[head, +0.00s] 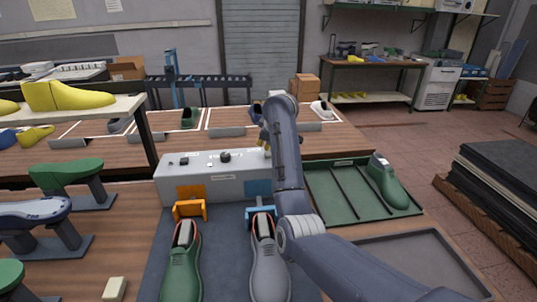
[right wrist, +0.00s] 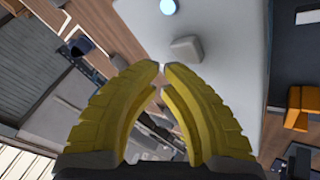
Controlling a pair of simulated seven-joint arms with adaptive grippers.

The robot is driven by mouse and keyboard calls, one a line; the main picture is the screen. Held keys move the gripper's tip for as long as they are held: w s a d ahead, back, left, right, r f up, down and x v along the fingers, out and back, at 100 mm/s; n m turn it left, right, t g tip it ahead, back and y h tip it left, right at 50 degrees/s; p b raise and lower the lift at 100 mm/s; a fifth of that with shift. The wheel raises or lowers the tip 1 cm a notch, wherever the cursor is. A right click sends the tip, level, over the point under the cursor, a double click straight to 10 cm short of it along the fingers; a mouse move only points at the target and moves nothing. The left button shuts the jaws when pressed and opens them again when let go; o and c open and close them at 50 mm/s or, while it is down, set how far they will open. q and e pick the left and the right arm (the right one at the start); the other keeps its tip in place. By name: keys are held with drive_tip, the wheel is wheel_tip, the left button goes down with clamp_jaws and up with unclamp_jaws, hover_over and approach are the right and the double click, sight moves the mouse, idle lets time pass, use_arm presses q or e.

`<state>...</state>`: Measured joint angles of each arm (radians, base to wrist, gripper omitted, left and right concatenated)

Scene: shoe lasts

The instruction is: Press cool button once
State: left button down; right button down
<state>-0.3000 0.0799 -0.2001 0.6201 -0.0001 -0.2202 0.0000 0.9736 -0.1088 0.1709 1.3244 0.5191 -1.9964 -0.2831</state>
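The pale grey control box (head: 215,178) stands on the bench, with dark knobs and small controls on its top. An orange panel (head: 190,191) and a blue panel (head: 258,187) are on its front. My right arm reaches over the box's right end; its gripper is mostly hidden behind the arm in the head view. In the right wrist view, my right gripper (right wrist: 161,68) has its yellow fingertips together, nothing between them. A light-blue round button (right wrist: 168,6) and a grey rounded block (right wrist: 186,49) show on the box top beyond the tips. No button label is readable. My left gripper is out of view.
A green shoe (head: 181,265) and a grey shoe (head: 268,265) stand before the box. An orange bracket (head: 189,209) is near the green shoe. A green tray (head: 335,207) holding a green last (head: 385,183) lies right of the arm. A shelf of yellow lasts (head: 65,97) is left.

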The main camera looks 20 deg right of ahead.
drive_tip(key=shift+r, duration=0.2)
drive_tip(key=shift+r, duration=2.4)
